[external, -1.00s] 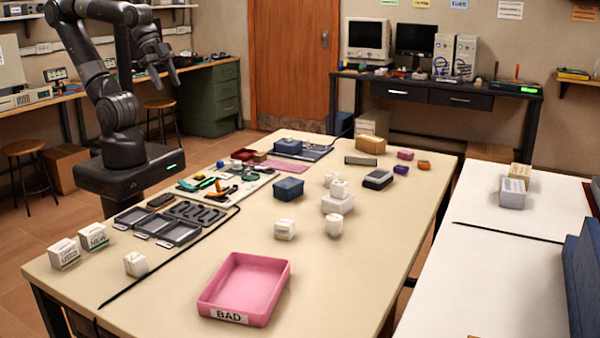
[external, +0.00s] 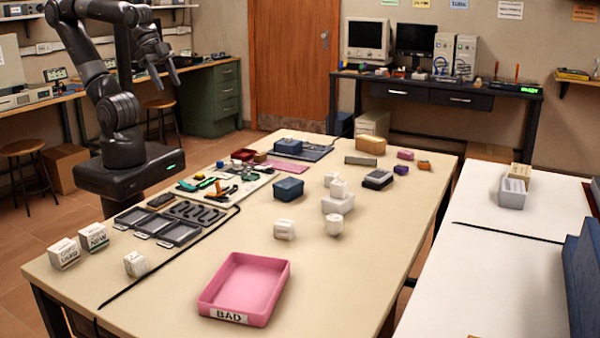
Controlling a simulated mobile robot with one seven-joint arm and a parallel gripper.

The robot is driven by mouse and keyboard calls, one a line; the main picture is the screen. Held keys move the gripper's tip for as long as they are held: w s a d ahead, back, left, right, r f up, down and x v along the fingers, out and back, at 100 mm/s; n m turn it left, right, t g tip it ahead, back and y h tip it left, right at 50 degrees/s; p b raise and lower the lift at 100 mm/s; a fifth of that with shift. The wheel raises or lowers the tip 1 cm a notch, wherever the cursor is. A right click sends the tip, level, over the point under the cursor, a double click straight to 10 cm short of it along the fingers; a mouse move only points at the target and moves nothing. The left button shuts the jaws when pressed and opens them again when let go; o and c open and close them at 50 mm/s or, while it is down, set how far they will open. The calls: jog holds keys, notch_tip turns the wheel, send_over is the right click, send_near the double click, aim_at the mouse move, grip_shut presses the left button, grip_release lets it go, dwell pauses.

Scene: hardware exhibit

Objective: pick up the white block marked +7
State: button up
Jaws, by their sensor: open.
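Several small white blocks stand on the beige table (external: 340,285). One white block (external: 284,229) is near the middle, with another white piece (external: 334,225) just to its right. A further white block (external: 136,263) is at the front left. More white pieces (external: 337,204) are stacked behind the middle pair. Their markings are too small to read, so I cannot tell which one bears +7. My gripper (external: 165,82) is open and empty, raised at the upper left, well apart from all the blocks.
A pink tray labelled BAD (external: 246,290) lies at the table's front. Dark grey trays (external: 180,232), tools and two labelled white boxes (external: 93,237) occupy the left side. A blue box (external: 288,189) stands behind the middle blocks. The table's right front is clear.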

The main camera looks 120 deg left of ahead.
jog(key=shift+o, duration=1.1)
